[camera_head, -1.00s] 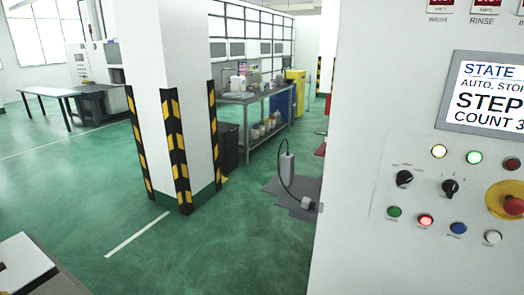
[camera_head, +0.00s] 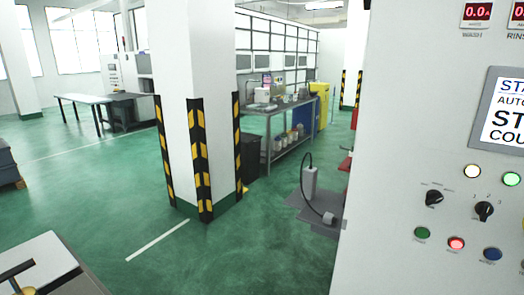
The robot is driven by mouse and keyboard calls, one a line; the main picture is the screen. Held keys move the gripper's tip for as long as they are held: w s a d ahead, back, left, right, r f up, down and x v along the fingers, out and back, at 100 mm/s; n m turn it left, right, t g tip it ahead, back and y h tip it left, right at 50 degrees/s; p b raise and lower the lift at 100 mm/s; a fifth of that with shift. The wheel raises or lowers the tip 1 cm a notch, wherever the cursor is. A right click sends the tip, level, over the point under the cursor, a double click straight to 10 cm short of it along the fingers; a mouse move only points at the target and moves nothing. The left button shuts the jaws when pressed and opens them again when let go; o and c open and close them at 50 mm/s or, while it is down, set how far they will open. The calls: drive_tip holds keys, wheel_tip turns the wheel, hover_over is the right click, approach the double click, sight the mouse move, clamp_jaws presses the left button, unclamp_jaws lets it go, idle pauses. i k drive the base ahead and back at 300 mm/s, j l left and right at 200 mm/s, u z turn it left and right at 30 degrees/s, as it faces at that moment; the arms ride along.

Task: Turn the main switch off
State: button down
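The white control panel (camera_head: 400,120) fills the right side of the view. Two black rotary knobs sit on it: a left knob (camera_head: 434,198), its label too small to read, and a right knob (camera_head: 484,211) with numbers around it. I cannot tell whether either is the main switch, and no readable label names one. Below them are a green button (camera_head: 422,233), a lit red button (camera_head: 456,244) and a blue button (camera_head: 492,254). The panel's right part is cut off by the frame edge. My gripper is not in view.
A white pillar (camera_head: 178,60) with black and yellow corner guards stands mid-floor. A light-topped surface (camera_head: 50,255) with a black bar and yellow round part is at bottom left. A grey device with a cable (camera_head: 309,182) stands near the panel. Green floor (camera_head: 110,215) is open at left.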

sight(355, 116)
drive_tip(key=i+j+z, duration=0.3)
drive_tip(key=i+j, duration=0.25)
drive_tip(key=i+j+z, duration=0.35)
drive_tip(key=i+j, duration=0.35)
